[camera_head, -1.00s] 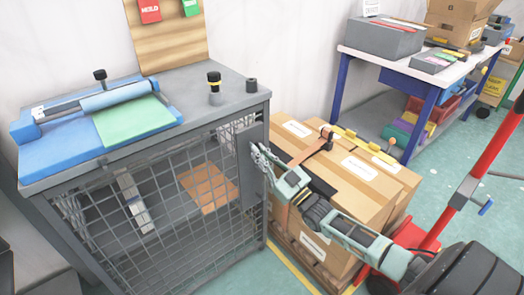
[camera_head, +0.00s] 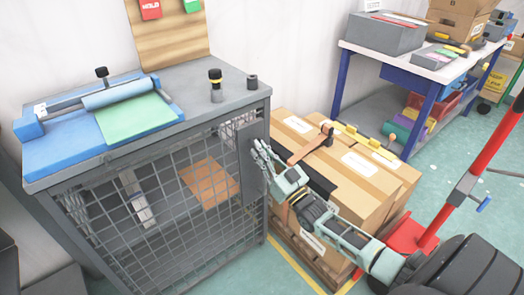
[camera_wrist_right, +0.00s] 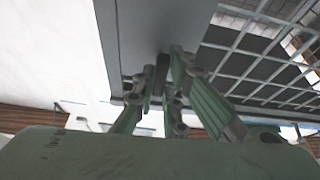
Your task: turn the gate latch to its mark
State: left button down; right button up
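The wire-mesh gate (camera_head: 165,215) fills the front of the grey cabinet and looks closed. A grey plate (camera_head: 251,170) is at its right edge. My right gripper (camera_head: 260,150) is at this plate, with its fingers pointing at it. In the right wrist view, the fingers of my right gripper (camera_wrist_right: 161,72) are parted around a dark bar, seemingly the gate latch (camera_wrist_right: 161,76). I cannot tell whether they touch it. The latch is hidden behind the fingers in the head view, and I cannot make out its mark. My left gripper is not in view.
Strapped cardboard boxes (camera_head: 350,190) on a pallet stand right of the cabinet, close beside my right arm. A blue-legged workbench (camera_head: 432,68) is behind them. A red pole (camera_head: 470,165) stands at the right. The cabinet top (camera_head: 190,75) holds a blue pad with a roller and small knobs.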

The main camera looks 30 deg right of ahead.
jog(key=o, duration=0.4)
jog(key=v, duration=1.2)
jog(key=shift+f, duration=0.15)
jog(key=shift+a, duration=0.1)
